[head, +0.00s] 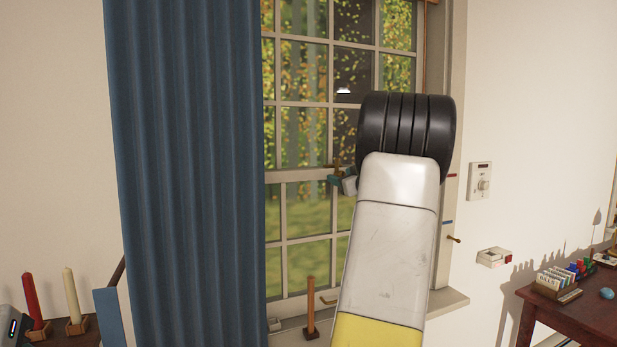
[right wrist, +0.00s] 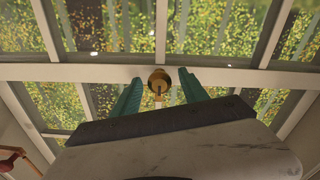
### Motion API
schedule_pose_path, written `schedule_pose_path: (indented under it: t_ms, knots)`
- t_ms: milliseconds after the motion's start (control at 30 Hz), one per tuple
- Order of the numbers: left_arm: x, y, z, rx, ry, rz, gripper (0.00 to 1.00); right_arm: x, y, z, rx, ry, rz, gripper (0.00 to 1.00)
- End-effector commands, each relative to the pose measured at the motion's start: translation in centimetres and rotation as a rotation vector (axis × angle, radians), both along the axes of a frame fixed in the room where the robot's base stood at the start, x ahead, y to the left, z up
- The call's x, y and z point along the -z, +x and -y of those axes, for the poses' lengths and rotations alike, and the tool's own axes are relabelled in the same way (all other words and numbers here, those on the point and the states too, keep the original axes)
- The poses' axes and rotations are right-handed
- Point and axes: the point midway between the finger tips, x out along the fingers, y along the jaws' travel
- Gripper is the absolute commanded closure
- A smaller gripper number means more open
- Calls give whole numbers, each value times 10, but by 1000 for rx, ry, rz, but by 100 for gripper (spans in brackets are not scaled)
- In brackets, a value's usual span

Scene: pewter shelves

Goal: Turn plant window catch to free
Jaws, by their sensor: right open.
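The window catch is a small brass fitting on the pale middle rail of the sash window. In the right wrist view the catch (right wrist: 158,79) shows as a round knob with a narrow stem, between the two teal fingers. In the head view only a little of the catch (head: 338,163) shows beside my fingers. My right gripper (head: 339,180) is open at the rail. In the right wrist view its fingertips (right wrist: 161,77) stand on either side of the catch, with gaps visible; I cannot tell any contact. My left gripper is not in view.
A blue curtain (head: 190,170) hangs left of the window. A wooden post (head: 310,305) stands at the sill. A wall dial (head: 480,181) and small wall box (head: 494,258) are at right, above a cluttered table (head: 575,312). Two candles (head: 71,297) stand at lower left.

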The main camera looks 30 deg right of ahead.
Motion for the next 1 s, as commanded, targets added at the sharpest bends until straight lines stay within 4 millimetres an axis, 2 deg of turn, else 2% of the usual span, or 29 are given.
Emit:
schedule_pose_path:
  t_ms: [100,367,633,1000]
  knots:
    - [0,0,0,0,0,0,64,0,7,0,0,0,0,48]
    - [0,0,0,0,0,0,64,0,8,1,0,0,0,48]
    - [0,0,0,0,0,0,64,0,8,1,0,1,0,100]
    - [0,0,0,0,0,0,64,0,8,0,0,-45,-5,100]
